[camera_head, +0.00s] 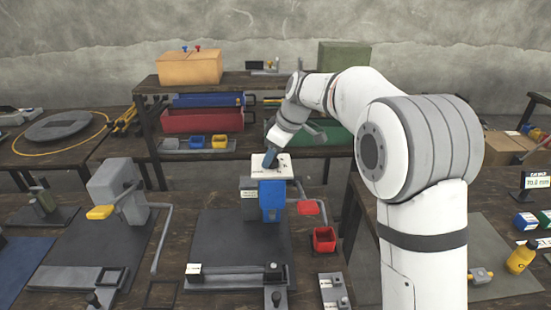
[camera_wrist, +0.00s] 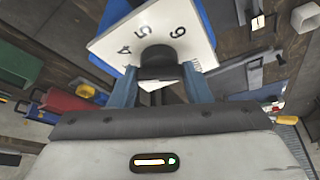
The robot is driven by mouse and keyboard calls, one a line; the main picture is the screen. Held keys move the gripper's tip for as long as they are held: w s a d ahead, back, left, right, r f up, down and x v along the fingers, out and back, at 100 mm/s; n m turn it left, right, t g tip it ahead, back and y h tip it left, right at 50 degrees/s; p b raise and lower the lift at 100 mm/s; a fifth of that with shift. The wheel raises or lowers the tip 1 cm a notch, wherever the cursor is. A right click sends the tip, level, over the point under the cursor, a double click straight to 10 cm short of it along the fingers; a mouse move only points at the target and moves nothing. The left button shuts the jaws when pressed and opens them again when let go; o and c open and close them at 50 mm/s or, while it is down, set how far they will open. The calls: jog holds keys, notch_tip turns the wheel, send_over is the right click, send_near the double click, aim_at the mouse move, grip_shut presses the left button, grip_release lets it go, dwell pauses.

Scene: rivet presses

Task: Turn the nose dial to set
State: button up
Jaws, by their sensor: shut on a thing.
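The nose dial (camera_wrist: 158,60) is a dark round knob in front of a white number plate (camera_wrist: 118,42) in the wrist view. The figures 4, 5 and 6 show on the plate; the rest of it is hidden or out of view. A small white pointed mark shows just below the knob. My gripper (camera_wrist: 159,76) is shut on the dial, one finger on each side. In the head view my gripper (camera_head: 270,158) comes down onto the white plate (camera_head: 285,166) on top of the blue press (camera_head: 271,202). The knob is hidden there.
A red-tipped lever (camera_head: 308,207) and a red bin (camera_head: 324,240) stand right of the blue press. A grey press (camera_head: 113,182) with a yellow handle stands at left. Behind are red (camera_head: 203,120) and blue bins on a shelf. The dark mat (camera_head: 225,238) in front is partly bare.

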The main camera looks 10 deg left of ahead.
jog(key=n, duration=0.1)
jog(key=n+g, duration=0.1)
jog(key=n, duration=0.3)
jog(key=shift+w+d+r+g, duration=0.15)
jog(key=shift+w+g, duration=0.15)
jog(key=shift+g, duration=0.1)
jog(key=shift+r+n, duration=0.1)
jog(key=shift+n, duration=0.2)
jog(key=o, duration=0.6)
jog(key=shift+o, duration=1.4)
jog(key=shift+w, duration=0.1)
jog(key=shift+o, duration=0.5)
jog(key=shift+f, duration=0.2)
jog(key=shift+r, duration=0.1)
jog(key=v, duration=0.7)
jog(key=shift+r, duration=0.3)
jog(key=shift+d, duration=0.15)
